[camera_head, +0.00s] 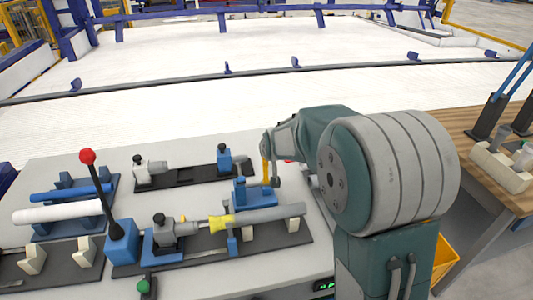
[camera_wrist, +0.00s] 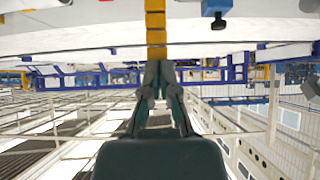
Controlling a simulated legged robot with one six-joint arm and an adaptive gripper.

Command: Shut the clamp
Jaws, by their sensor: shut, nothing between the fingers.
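The clamp (camera_head: 255,195) is a blue block on the grey bench, with a yellow lever (camera_head: 266,170) standing roughly upright at its right end. My gripper (camera_head: 276,180) is shut and empty, right beside the lever on its right. In the wrist view the yellow lever (camera_wrist: 155,28) runs up from the shut fingertips (camera_wrist: 158,68). The fingertips are against it or just behind it; I cannot tell whether they touch. A grey pipe with a yellow section (camera_head: 222,222) lies in front of the clamp. My arm hides the area to the right of the clamp.
A red-knobbed lever (camera_head: 88,157) rises from a blue base at left. White and blue pipes (camera_head: 60,212) lie in a rack beside it. Another dark rail with fittings (camera_head: 185,175) lies behind. A wooden table (camera_head: 462,125) stands at right. The bench's back left is clear.

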